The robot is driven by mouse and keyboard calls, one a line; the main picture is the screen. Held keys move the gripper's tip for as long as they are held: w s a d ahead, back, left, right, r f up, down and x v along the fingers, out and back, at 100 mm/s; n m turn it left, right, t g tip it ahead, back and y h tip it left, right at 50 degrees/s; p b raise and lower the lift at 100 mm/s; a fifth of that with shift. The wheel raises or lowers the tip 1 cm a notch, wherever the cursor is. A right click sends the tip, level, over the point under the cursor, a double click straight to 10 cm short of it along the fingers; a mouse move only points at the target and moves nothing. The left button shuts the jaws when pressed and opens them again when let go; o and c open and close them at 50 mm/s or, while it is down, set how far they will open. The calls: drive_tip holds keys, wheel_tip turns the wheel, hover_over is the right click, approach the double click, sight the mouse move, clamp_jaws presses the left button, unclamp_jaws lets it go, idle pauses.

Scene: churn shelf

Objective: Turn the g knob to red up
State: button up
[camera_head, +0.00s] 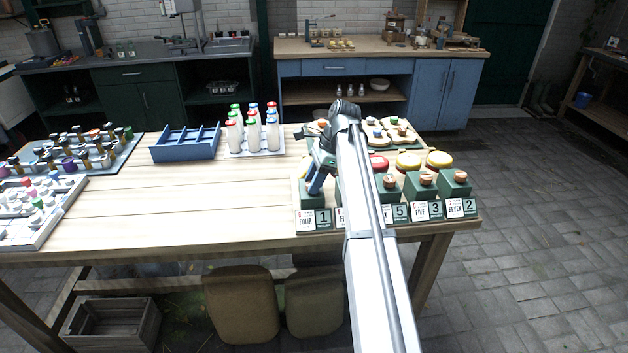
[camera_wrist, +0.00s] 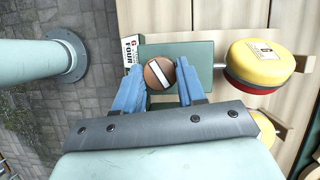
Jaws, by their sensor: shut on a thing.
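The g knob (camera_wrist: 160,74) is a round brown knob with a slanted white bar across its top. It sits on a green block (camera_wrist: 198,55) whose card (camera_wrist: 132,55) reads G FOUR. A disc (camera_wrist: 262,62) joined to the block by a thin rod shows yellow on its upper side and red below. My gripper (camera_wrist: 159,84) is shut on the knob, one blue finger on each side. In the head view my gripper (camera_head: 319,178) is over the green block marked FOUR and 1 (camera_head: 312,199), at the left end of the row; my arm and gripper hide the knob there.
My arm covers part of the row. Bottles (camera_head: 254,131) and a blue tray (camera_head: 186,143) stand farther left. The table's middle is clear.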

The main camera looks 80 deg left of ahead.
drive_tip(key=n+h, duration=0.1)
drive_tip(key=n, duration=0.3)
drive_tip(key=shift+a+n+t+h, duration=0.2)
drive_tip(key=shift+n+t+h, duration=0.1)
drive_tip(key=shift+h, duration=0.1)
drive_tip(key=shift+s+n+t+h, duration=0.1)
drive_tip(key=shift+n+t+h, duration=0.3)
drive_tip(key=shift+n, duration=1.1)
drive_tip(key=shift+f, duration=0.1)
drive_tip(key=o, duration=1)
drive_tip(key=shift+o, duration=0.2)
